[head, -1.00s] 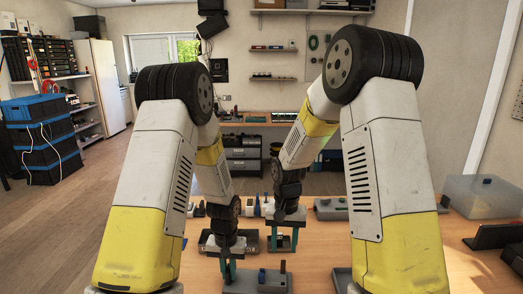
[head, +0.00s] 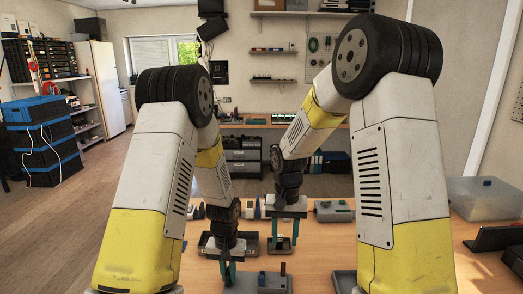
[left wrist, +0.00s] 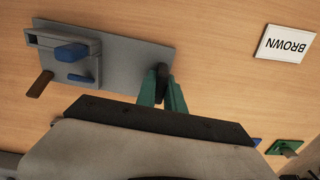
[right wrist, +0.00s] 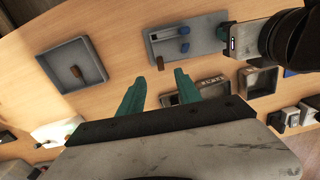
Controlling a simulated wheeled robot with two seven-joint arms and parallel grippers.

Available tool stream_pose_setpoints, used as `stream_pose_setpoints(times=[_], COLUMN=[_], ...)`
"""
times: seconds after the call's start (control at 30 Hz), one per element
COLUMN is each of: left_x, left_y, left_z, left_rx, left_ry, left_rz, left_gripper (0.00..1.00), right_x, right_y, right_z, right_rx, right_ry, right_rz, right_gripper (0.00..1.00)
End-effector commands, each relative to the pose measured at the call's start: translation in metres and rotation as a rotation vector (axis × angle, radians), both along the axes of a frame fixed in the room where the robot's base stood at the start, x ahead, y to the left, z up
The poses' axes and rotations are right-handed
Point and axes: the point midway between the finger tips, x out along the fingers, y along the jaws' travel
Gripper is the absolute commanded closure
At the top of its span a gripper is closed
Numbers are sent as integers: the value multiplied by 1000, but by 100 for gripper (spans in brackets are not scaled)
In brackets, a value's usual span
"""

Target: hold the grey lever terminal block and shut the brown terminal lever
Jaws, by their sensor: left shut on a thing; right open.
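The grey lever terminal block (head: 248,285) lies on the table at the front, and shows in the right wrist view (right wrist: 205,45). In the left wrist view its base plate (left wrist: 125,60) carries a housing with blue levers (left wrist: 72,53). The brown lever (left wrist: 40,84) sticks out beside the housing; in the head view it stands up (head: 283,268). My left gripper (left wrist: 162,88) is shut on a dark post at the plate's end. My right gripper (right wrist: 156,88) is open and empty, its fingertips apart from the brown lever (right wrist: 160,63). In the head view it hangs behind the block (head: 283,243).
A grey tray (right wrist: 75,82) with a small brown piece lies to one side of the block. More small trays (right wrist: 258,80) lie nearby. A BROWN label card (left wrist: 286,43) lies on the table. A clear bin (head: 482,200) stands at the right.

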Motion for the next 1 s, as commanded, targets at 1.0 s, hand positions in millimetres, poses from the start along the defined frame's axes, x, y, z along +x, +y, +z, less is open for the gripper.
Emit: stream_pose_setpoints(times=[1.0], left_x=[0], left_y=[0], left_z=[0], left_rx=[0], left_ry=[0], left_rz=[0], left_gripper=[100], right_x=[75], right_y=[-7], right_z=[-68], right_rx=[44], right_ry=[526], right_rz=[0], right_gripper=[100])
